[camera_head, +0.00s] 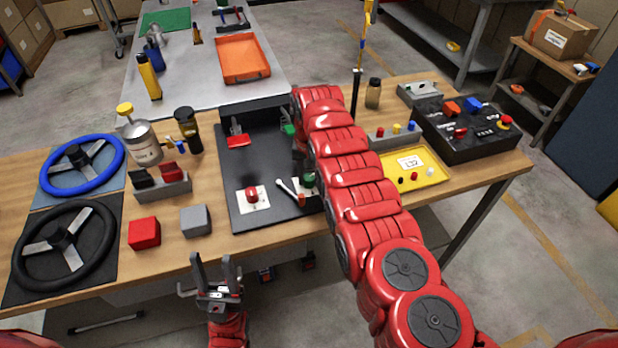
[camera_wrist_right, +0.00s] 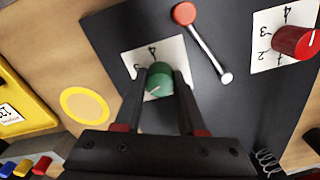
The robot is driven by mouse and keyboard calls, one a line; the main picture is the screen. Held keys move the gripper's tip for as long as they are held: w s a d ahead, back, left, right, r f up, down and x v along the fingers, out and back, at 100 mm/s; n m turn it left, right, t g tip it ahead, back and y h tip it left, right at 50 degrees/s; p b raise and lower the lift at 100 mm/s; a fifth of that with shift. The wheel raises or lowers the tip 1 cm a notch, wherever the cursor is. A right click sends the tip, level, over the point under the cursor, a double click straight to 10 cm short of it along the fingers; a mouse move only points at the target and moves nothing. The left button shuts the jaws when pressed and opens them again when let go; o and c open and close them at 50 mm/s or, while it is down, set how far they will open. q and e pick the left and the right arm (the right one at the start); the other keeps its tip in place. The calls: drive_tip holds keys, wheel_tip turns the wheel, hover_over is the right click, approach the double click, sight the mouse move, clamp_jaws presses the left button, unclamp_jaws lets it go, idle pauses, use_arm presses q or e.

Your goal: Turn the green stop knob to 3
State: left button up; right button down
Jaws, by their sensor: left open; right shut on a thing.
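The green stop knob (camera_head: 309,180) stands on a white number card on the black panel (camera_head: 262,165), partly hidden by my right arm in the head view. In the right wrist view the green knob (camera_wrist_right: 159,81) sits between the fingers of my right gripper (camera_wrist_right: 161,92), which is shut on it. Its card (camera_wrist_right: 148,56) shows a 4 above the knob; the other marks are partly covered. A white pointer line shows on the knob, but I cannot tell which number it meets. My left gripper (camera_head: 216,272) is open and empty in front of the table's front edge.
A red knob (camera_head: 252,195) with its own card and a lever (camera_wrist_right: 205,45) with a red ball end are beside the green knob. A yellow tray (camera_head: 432,163) lies right of the panel. Red (camera_head: 144,233) and grey (camera_head: 195,221) blocks stand left of it.

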drive_tip(key=m+b, duration=0.2)
drive_tip(key=m, duration=0.2)
drive_tip(key=shift+f+b, duration=0.2)
drive_tip(key=shift+b, duration=0.1)
drive_tip(key=m+b, duration=0.3)
drive_tip(key=m, duration=0.1)
drive_tip(key=shift+r+m+b, duration=0.2)
drive_tip(key=shift+m+b, duration=0.4)
drive_tip(key=shift+m, duration=0.4)
drive_tip(key=shift+c, duration=2.4)
unclamp_jaws()
drive_tip(key=shift+r, duration=0.1)
